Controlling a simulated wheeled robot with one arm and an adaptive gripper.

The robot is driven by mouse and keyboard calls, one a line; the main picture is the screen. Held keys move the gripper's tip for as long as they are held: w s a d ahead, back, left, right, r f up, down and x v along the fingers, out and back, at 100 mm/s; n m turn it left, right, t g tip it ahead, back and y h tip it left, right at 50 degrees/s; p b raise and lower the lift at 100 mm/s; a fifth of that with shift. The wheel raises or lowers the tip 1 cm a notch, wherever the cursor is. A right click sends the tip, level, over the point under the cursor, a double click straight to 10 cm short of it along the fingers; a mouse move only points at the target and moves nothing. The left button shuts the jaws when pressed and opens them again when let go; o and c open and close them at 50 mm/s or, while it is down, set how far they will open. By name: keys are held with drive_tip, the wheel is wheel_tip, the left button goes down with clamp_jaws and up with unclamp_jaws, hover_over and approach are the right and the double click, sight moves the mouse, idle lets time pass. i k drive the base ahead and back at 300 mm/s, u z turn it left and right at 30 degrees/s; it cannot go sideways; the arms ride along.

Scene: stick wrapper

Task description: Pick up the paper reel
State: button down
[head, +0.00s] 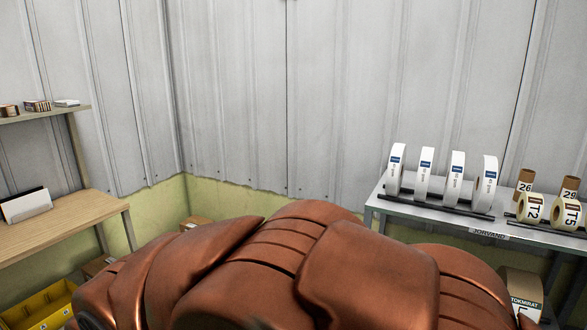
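Several thin white reels, one of them the leftmost white reel (395,170), stand upright in a row on a black rack on the grey metal table (445,225) at the right. Each has a blue label near its top. Two cream rolls marked T2 (533,208) and T5 (566,212) stand to their right, with brown cores marked 26 (524,183) and 29 (569,189) behind them. I cannot tell which one is the paper reel. My gripper is not in view; my copper-coloured arm fills the lower middle.
A wooden desk (60,229) with a white holder (27,206) and a shelf (45,115) with small items stand at the left. A yellow bin (40,305) is below. A box (522,290) sits under the metal table. Corrugated walls (240,90) close off the back.

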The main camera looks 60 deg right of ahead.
sight(427, 158)
drive_tip(key=z, duration=4.35)
drive_tip(key=i, duration=1.15)
drive_tip(key=u, duration=2.7)
